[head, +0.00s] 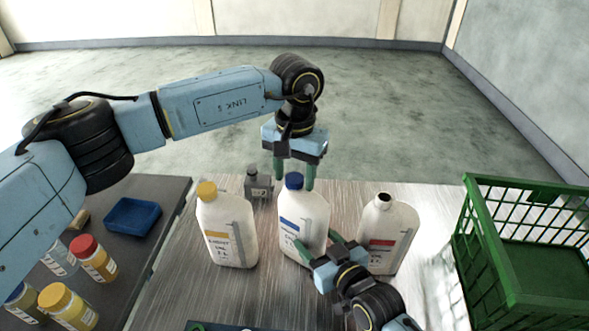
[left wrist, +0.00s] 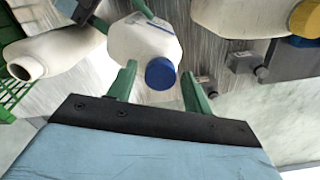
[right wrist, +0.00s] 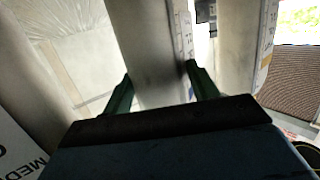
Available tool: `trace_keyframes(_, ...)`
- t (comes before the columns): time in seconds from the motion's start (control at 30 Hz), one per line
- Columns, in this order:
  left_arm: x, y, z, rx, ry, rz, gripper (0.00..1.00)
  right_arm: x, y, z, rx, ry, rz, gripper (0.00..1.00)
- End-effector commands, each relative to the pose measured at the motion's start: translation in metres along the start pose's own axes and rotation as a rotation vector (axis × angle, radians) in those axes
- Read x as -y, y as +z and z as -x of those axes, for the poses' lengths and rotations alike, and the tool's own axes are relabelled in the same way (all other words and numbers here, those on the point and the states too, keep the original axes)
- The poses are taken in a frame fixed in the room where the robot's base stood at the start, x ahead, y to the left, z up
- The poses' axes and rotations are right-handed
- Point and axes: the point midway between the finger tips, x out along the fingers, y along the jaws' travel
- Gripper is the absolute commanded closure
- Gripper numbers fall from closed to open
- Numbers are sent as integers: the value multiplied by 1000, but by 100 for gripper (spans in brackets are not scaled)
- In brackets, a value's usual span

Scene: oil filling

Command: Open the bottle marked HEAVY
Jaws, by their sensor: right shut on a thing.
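Three white bottles stand in a row on the table; their label words are too small to read surely in the head view. The middle bottle (head: 305,215) has a blue cap (head: 294,181) and a blue label. My right gripper (head: 316,243) is shut on its body, seen also in the right wrist view (right wrist: 158,72). My left gripper (head: 293,176) points down over it, open, with its fingers on either side of the blue cap (left wrist: 160,73); no contact is clear. The left bottle (head: 228,235) has a yellow cap. The right bottle (head: 388,225) has a red label and an uncapped mouth.
A small grey device (head: 259,184) stands behind the bottles. A green crate (head: 480,250) is at the right. A dark side table (head: 125,262) at the left holds a blue tray (head: 132,217) and several small jars. "MEDI" lettering shows at the left of the right wrist view.

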Motion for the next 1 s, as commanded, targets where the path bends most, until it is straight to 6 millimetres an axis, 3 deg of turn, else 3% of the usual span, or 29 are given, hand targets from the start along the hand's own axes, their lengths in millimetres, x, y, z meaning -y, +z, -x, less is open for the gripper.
trace_keyframes(0.03,0,0,0,0,0,0,56,0,0,0,1,0,0,100)
trace_keyframes(0.33,0,0,0,0,0,0,95,0,0,0,1,0,0,100)
trace_keyframes(0.57,0,0,1,0,0,98,95,0,0,0,1,0,0,100)
trace_keyframes(1.0,-2,-1,1,-2,-1,924,95,0,0,0,1,0,0,100)
